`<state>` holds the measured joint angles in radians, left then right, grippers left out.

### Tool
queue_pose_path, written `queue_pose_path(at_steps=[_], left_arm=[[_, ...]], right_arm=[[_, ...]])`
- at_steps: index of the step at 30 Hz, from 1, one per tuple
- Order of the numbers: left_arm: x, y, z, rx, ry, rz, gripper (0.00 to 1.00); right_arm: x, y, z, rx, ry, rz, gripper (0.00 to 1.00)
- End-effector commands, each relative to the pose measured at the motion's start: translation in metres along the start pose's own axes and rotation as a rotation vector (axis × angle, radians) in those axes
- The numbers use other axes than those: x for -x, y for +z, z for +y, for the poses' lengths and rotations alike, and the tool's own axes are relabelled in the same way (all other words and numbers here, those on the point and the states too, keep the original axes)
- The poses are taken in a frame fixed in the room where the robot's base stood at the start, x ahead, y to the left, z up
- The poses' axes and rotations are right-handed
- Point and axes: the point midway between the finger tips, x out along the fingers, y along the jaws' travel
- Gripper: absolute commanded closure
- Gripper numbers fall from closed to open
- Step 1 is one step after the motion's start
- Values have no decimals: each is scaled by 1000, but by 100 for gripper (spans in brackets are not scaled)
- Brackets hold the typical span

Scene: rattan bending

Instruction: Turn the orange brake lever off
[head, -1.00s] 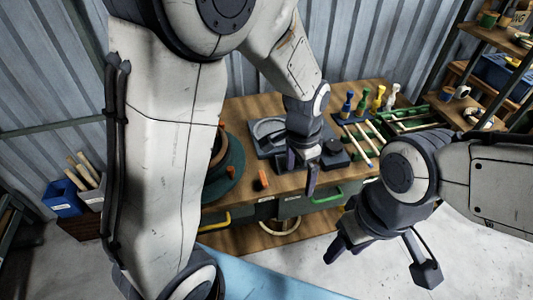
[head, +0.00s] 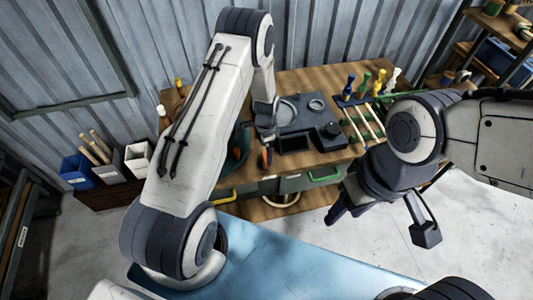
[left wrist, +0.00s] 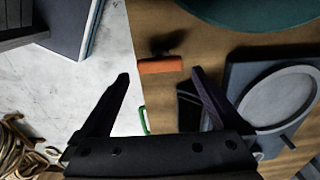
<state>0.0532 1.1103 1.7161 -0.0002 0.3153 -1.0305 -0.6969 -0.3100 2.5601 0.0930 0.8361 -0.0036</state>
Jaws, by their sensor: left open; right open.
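The orange brake lever (head: 266,158) is at the front edge of the wooden bench, beside a dark green round base. In the left wrist view the orange lever (left wrist: 160,65) lies crosswise on a dark stem, just beyond and between the fingertips. My left gripper (left wrist: 160,78) is open and empty, with a finger to either side of the lever's line; I cannot tell whether it touches. In the head view my left gripper (head: 265,132) is right above the lever, its fingers partly hidden. My right gripper (head: 383,218) is open and empty, away from the bench.
The green round base (head: 238,150) is partly hidden behind my left arm. A dark grey unit (head: 295,143) with a round dish stands right of the lever. Coloured-handled tools (head: 364,85) stand further right. Drawers with yellow and green handles (head: 322,178) are below.

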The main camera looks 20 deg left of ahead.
Motion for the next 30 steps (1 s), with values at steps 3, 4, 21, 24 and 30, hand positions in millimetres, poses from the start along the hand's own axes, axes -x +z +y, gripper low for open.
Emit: queue_pose_path(at_steps=[3, 4, 21, 24, 30], left_arm=[[-17, 0, 1, 0, 3, -2, 0], [-20, 0, 0, 0, 1, -1, 0], [-38, 0, 0, 1, 0, 0, 19], [-38, 0, 0, 1, 0, 0, 57], [-38, 0, 0, 8, 0, 0, 68]], right_arm=[[8, 0, -1, 1, 0, 0, 48], [10, 0, -1, 1, 0, 0, 48], [13, -1, -1, 2, 0, 0, 48], [13, -1, -1, 2, 0, 0, 48], [12, -1, -1, 2, 0, 0, 48]])
